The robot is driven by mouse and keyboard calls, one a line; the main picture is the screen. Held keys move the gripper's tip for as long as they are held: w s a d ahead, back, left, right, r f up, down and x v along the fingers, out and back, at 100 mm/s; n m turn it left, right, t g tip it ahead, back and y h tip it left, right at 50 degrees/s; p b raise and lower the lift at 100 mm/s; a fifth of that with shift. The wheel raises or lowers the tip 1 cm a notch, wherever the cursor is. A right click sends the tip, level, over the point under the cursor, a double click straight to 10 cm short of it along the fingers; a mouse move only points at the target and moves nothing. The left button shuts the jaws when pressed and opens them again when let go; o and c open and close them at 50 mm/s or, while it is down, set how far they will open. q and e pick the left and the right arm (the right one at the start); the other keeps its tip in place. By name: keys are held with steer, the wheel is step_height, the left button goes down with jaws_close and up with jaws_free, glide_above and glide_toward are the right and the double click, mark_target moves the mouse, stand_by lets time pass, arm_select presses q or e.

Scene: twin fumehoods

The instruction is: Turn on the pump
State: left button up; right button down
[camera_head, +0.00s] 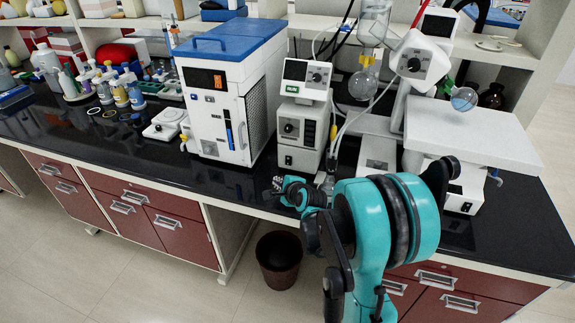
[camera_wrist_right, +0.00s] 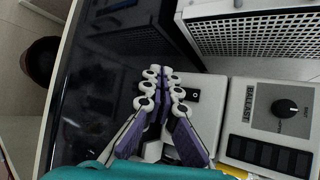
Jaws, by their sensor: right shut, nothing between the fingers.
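The pump (camera_head: 300,158) is a white boxy unit standing on the black bench, with a knob and a small panel on its front. In the right wrist view, the pump (camera_wrist_right: 238,130) shows a face with a "BALLAST" label, a black knob (camera_wrist_right: 284,108) and dark vent slots. A small black rocker switch (camera_wrist_right: 193,95) sits on a white face just beside my fingertips. My right gripper (camera_wrist_right: 164,78) is shut and empty, its tips over or at that face; contact cannot be told. It also shows in the head view (camera_head: 279,184), low in front of the pump. My left gripper is out of view.
A white cabinet with a blue top (camera_head: 228,45) stands left of the pump. Glassware, tubing and a white platform (camera_head: 470,130) are to the right. Bottles crowd the bench's left. A dark bin (camera_head: 279,258) stands on the floor below the bench edge.

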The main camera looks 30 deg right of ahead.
steer(key=w+d, duration=0.1)
steer(key=d, duration=0.1)
steer(key=w+d, duration=0.2)
steer(key=w+d+f, duration=0.1)
steer(key=w+d, duration=0.1)
steer(key=shift+b, duration=0.35)
steer(key=shift+w, duration=0.1)
stand_by(1.1)
steer(key=shift+w+d, duration=0.25)
steer(key=shift+d, duration=0.1)
steer(key=shift+w+d+f, duration=0.1)
steer(key=shift+w+d, duration=0.1)
stand_by(0.7)
steer(key=shift+s, duration=0.1)
steer(key=shift+s+a, duration=0.45)
steer(key=shift+a, duration=0.1)
steer(key=shift+s+a+r, duration=0.25)
steer(key=shift+s+a, duration=0.55)
steer(key=shift+a, duration=0.15)
steer(key=shift+s+a+r, duration=0.2)
steer(key=shift+s+a, duration=0.6)
steer(key=shift+a, duration=0.15)
